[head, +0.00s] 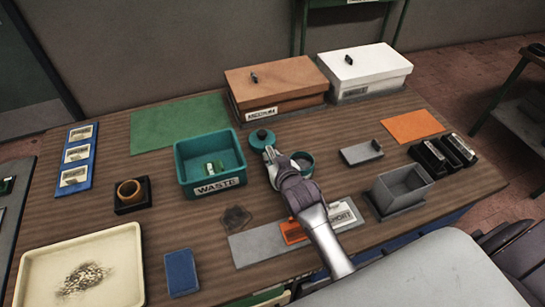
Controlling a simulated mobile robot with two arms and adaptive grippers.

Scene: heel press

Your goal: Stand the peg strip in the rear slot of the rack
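My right gripper (270,152) reaches in from the lower right over the middle of the table. Its fingertips are close to a round teal lid (262,137) and a round teal container (303,161). I cannot tell whether it touches either, or whether its fingers are open or shut. My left gripper is not in view. I cannot pick out the peg strip or the rack with certainty. Several black slotted blocks (430,157) with pale tops stand side by side at the right. An orange piece (293,232) lies on a grey labelled plate (262,244), partly hidden by my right arm.
A teal WASTE bin (184,178) stands left of the gripper. A brown lidded box (289,77) and white lidded box (372,63) stand at the back. A grey open box (404,190) is at right, a cream tray (45,263) at front left. The green mat (170,122) is bare.

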